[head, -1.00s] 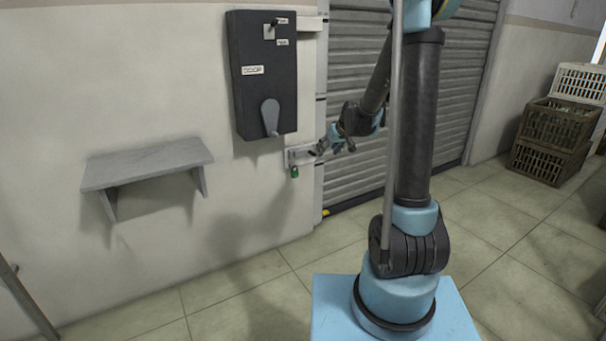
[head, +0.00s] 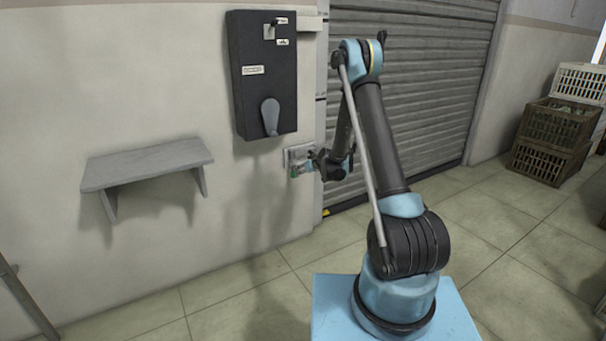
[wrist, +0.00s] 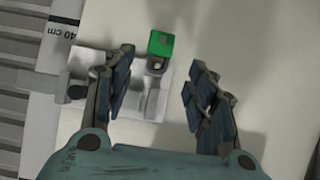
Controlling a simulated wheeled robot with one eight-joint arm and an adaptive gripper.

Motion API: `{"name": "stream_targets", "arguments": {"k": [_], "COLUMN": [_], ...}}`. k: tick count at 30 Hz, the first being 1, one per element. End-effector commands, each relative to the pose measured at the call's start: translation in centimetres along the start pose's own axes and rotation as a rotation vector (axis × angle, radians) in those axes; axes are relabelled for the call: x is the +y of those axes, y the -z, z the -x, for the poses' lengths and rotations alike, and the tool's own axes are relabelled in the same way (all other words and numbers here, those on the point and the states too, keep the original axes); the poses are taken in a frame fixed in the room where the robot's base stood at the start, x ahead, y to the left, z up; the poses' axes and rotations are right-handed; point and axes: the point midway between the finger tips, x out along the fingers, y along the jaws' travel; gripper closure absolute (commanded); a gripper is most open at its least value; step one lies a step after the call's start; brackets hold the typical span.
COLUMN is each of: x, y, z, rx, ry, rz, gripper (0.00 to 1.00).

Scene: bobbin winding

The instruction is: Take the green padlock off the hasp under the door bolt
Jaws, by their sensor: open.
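The green padlock (wrist: 161,44) shows in the wrist view at the upper middle, at the end of the grey hasp (wrist: 152,92) on its light wall plate (wrist: 126,85). In the head view the padlock (head: 295,171) is small and partly hidden by my gripper. My gripper (wrist: 160,68) is open, with one finger on each side of the hasp and padlock in the picture. Its fingers look empty, and I see a gap between them and the padlock.
A dark control box (head: 264,75) with a grey lever hangs on the wall above the hasp. A grey shelf (head: 147,164) is to the left. The roller shutter (head: 440,80) is on the right, with stacked crates (head: 555,130) beyond. The floor in front is clear.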

Motion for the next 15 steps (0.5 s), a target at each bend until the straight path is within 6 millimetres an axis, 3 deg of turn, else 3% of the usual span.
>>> {"name": "stream_targets", "arguments": {"k": [15], "x": [-0.2], "y": [-0.4], "z": [-3.8], "rx": [0.009], "ry": [0.002], "rz": [0.003], "gripper": [0.48]}}
